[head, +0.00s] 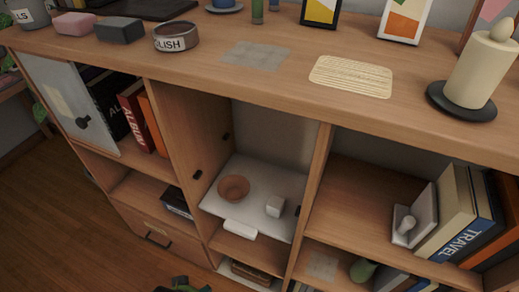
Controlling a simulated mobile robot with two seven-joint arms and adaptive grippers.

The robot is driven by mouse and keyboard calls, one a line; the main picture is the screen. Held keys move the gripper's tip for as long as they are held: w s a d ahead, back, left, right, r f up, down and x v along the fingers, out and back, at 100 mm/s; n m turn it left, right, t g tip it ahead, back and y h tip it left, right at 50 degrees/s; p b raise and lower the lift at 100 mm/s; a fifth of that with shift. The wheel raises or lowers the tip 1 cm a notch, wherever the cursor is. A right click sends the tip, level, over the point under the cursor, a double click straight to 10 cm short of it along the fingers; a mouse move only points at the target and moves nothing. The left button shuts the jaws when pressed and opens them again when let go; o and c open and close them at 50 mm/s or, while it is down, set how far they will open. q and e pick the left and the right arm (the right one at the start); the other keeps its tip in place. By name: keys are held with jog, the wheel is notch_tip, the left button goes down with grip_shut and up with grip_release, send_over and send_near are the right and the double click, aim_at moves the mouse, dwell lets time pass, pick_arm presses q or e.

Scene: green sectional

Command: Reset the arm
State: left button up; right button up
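The task names no object apart from the arm. Neither of my grippers can be made out in the head view. A small dark shape with green on it is cut off by the bottom edge, left of centre, and I cannot tell what it is. The wooden shelf unit (262,78) fills most of the view. Its open middle compartment holds a brown bowl (233,188) and a small white cube (275,206) on a pale board (258,180). A white block (240,228) lies at the board's front edge.
On the top stand a candle (478,72) on a black base, a labelled round tin (176,38), a dark block (119,30), a pink block (74,23) and picture frames. A woven mat (351,76) lies there.

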pick_arm(q)
jog(key=s+a+f+g+p, duration=0.2)
jog(key=s+a+f+p, duration=0.1)
jog(key=s+f, duration=1.5)
notch_tip(320, 180, down, 3)
jog(key=shift+s+f, duration=0.2)
jog(key=shift+s, duration=0.2)
jog(key=shift+a, duration=0.1)
